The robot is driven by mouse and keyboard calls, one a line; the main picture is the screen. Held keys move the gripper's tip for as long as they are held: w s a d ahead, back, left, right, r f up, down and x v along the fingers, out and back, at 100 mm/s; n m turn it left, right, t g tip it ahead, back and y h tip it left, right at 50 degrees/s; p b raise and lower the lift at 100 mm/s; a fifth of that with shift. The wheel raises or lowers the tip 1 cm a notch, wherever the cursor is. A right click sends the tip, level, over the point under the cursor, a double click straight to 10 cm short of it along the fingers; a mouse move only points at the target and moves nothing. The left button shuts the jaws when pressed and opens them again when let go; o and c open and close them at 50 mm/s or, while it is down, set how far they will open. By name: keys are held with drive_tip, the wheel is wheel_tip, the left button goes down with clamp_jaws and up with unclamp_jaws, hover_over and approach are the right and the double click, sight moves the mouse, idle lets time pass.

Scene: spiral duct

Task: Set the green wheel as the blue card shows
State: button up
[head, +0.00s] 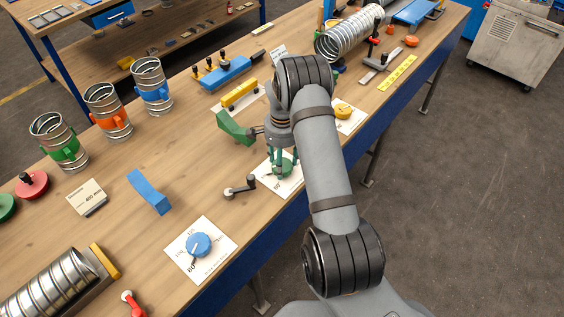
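The green wheel (287,168) sits on a white dial card (293,184) near the table's front edge, partly hidden by my gripper. My gripper (283,163) points down at the wheel, with its fingers close around or just above it. I cannot tell whether they touch it or how far apart they are. A blue folded card (150,192) stands on the table to the left; no marking on it is readable from here. The markings by the green wheel are mostly hidden.
A crank handle (241,187) lies just left of the green wheel's card. A blue wheel (198,244) and a yellow wheel (343,111) sit on similar cards. A green folded card (235,127) stands behind my gripper. Banded duct pieces (108,112) stand at the left.

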drive_tip(key=shift+s+a, duration=0.1)
drive_tip(key=c, duration=0.5)
drive_tip(key=shift+o, duration=0.2)
drive_tip(key=shift+f+n+b, duration=0.2)
drive_tip(key=shift+n+b, duration=0.1)
drive_tip(key=shift+b, duration=0.1)
drive_tip(key=n+b, duration=0.2)
drive_tip(key=shift+f+n, duration=0.1)
drive_tip(key=shift+n, duration=0.3)
drive_tip(key=n+b, duration=0.2)
drive_tip(key=n, duration=0.1)
drive_tip(key=shift+s+n, duration=0.1)
drive_tip(key=shift+n, duration=0.2)
drive_tip(key=shift+s+n+b, duration=0.1)
drive_tip(key=shift+n+b, duration=0.75)
drive_tip(key=shift+n, duration=1.45)
drive_tip(key=o, duration=1.2)
drive_tip(key=shift+r, duration=0.2)
drive_tip(key=shift+c, duration=0.2)
